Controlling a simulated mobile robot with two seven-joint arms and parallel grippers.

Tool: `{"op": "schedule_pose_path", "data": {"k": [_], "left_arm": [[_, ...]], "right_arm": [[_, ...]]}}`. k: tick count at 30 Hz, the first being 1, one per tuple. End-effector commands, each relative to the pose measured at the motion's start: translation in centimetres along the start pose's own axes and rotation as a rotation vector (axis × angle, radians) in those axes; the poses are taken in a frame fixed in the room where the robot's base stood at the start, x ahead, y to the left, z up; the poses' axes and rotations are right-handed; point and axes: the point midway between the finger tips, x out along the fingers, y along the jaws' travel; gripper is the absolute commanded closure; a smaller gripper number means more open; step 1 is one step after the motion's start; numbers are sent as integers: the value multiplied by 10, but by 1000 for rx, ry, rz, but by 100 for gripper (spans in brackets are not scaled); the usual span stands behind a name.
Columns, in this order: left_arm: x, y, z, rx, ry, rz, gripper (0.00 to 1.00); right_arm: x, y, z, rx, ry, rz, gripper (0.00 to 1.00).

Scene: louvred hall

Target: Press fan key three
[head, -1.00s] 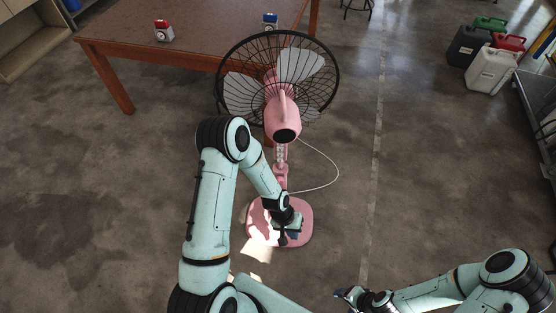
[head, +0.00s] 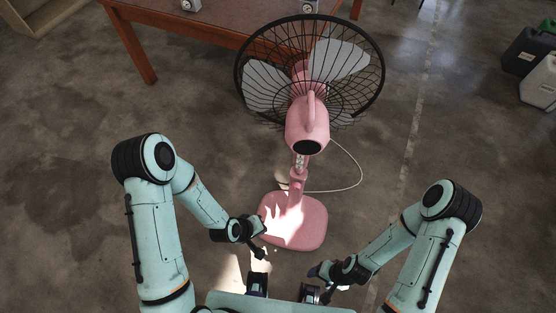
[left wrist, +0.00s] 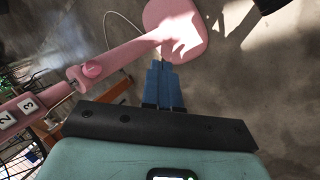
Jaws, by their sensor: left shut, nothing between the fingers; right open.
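The pink pedestal fan (head: 307,125) stands upright in front of me, its base (head: 296,228) on the floor. White keys (head: 299,162) sit on its column, too small to read in the head view. In the left wrist view the key marked 3 (left wrist: 30,106) and the key marked 2 (left wrist: 7,119) show at the left edge. My left gripper (head: 260,230) is beside the base's left edge in the head view. Its blue fingers (left wrist: 162,78) are shut and empty, apart from the keys. My right gripper (head: 318,271) is open, below and right of the base.
A brown table (head: 180,18) stands behind the fan, with small devices (head: 191,5) on it. A white cord (head: 350,180) curves over the floor right of the column. Canisters (head: 530,52) stand at the far right. The floor around the base is open.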

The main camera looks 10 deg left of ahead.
Motion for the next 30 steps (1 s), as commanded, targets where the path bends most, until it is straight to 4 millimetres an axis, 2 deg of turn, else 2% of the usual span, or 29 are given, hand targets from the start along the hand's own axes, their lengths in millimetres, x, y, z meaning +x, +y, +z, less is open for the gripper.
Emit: {"op": "schedule_pose_path", "data": {"k": [1,3,9,12,17,30], "left_arm": [[15,10,-2,-33,38,65,100],[16,36,-10,-94,79,161,100],[3,102,-20,-231,109,404,100],[-5,121,-20,-274,99,480,100],[-12,135,-19,-304,87,532,100],[-12,139,-23,-309,87,533,100]], "right_arm": [[30,15,9,8,-14,6,33],[47,22,11,10,-17,8,33],[79,33,11,13,-18,9,33],[87,36,10,13,-17,9,33],[90,37,9,13,-17,9,33],[88,36,10,12,-18,9,33]]}}
